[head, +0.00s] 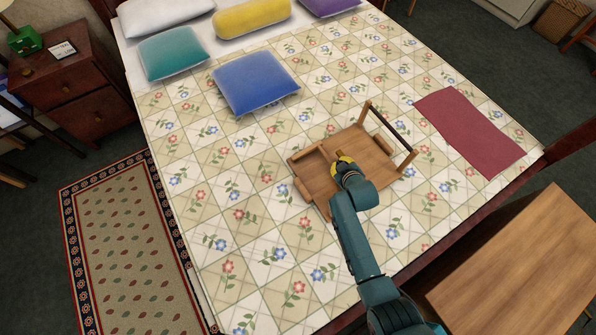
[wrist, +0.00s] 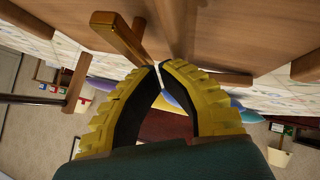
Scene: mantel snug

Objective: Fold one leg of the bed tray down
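The wooden bed tray (head: 318,180) lies on the bed. At its right end, a leg frame (head: 389,127) stands up, with two wooden posts joined by a dark bar. At the left end, wooden pieces (head: 309,154) lie low along the tray; I cannot tell their exact pose. My gripper (head: 342,160) is over the middle of the tray, between the ends. A wooden bar (wrist: 122,38) shows close to the left fingertip; contact is unclear. My arm hides the tray's near part.
The patterned bed quilt (head: 265,215) is mostly clear around the tray. A folded red cloth (head: 470,130) lies to the right. A blue pillow (head: 255,82) and a teal pillow (head: 172,53) are behind. A wooden table (head: 520,260) stands at lower right.

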